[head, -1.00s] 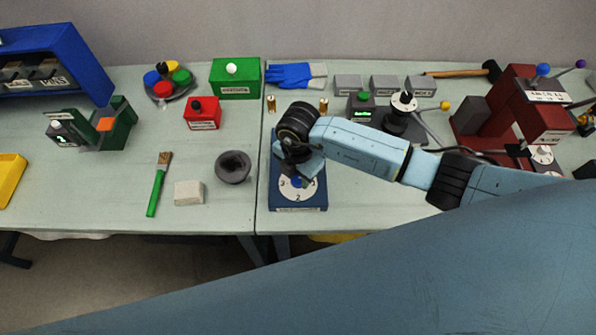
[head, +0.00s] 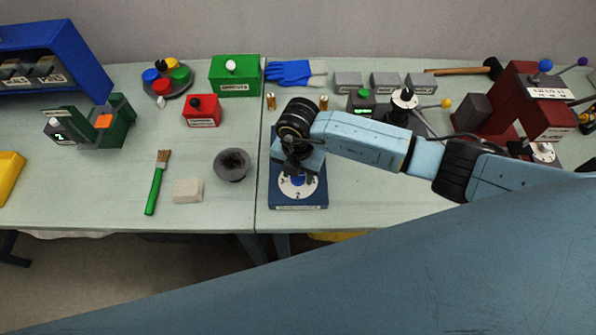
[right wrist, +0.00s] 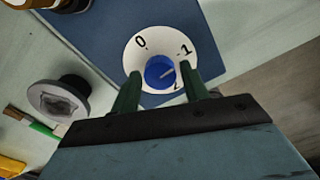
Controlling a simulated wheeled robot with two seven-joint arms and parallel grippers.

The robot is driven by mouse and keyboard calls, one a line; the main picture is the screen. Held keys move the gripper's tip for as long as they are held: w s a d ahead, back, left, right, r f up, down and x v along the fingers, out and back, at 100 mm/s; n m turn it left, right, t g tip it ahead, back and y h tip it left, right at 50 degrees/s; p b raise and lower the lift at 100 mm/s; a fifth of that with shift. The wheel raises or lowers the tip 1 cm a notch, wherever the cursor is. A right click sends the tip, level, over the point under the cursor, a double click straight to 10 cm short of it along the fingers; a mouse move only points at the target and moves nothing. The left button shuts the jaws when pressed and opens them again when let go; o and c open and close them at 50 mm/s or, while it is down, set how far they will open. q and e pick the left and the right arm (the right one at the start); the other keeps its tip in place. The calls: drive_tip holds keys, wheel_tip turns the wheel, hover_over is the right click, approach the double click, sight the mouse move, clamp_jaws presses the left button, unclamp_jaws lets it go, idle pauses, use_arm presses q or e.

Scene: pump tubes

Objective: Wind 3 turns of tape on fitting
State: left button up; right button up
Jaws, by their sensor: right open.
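A blue winder base (head: 298,202) with a white numbered dial (head: 309,190) stands at the front of the right table. The dial also shows in the right wrist view (right wrist: 134,60), with 0, 1 and 2 readable. A blue knob (right wrist: 160,72) with a pale line sits at its centre; the line points right, between 1 and 2. My right gripper (right wrist: 161,80) is open over the dial, with one green finger on each side of the knob. I cannot tell whether they touch it. In the head view my right gripper (head: 299,172) hides part of the dial. My left gripper is out of view.
Two brass fittings (head: 271,101) (head: 323,103) stand behind the base. A grey round cup (head: 232,165), a pale block (head: 188,190) and a green brush (head: 155,188) lie to its left. The red press (head: 518,95) is far right. The table right of the base is clear.

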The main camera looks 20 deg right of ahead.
drive_tip(key=n+b, duration=0.1)
drive_tip(key=n, duration=0.2)
drive_tip(key=shift+n, duration=0.3)
drive_tip(key=n+b, duration=0.1)
drive_tip(key=n, duration=0.3)
drive_tip(key=n+b, duration=0.1)
drive_tip(key=n, duration=0.2)
drive_tip(key=shift+b, duration=0.4)
drive_tip(key=shift+f+n+b, duration=0.1)
drive_tip(key=shift+n+b, duration=0.45)
drive_tip(key=shift+n, duration=0.55)
drive_tip(key=shift+n+b, duration=0.3)
drive_tip(key=shift+n, duration=0.6)
drive_tip(key=shift+c, duration=0.4)
drive_tip(key=c, duration=0.8)
drive_tip(key=shift+o, duration=0.2)
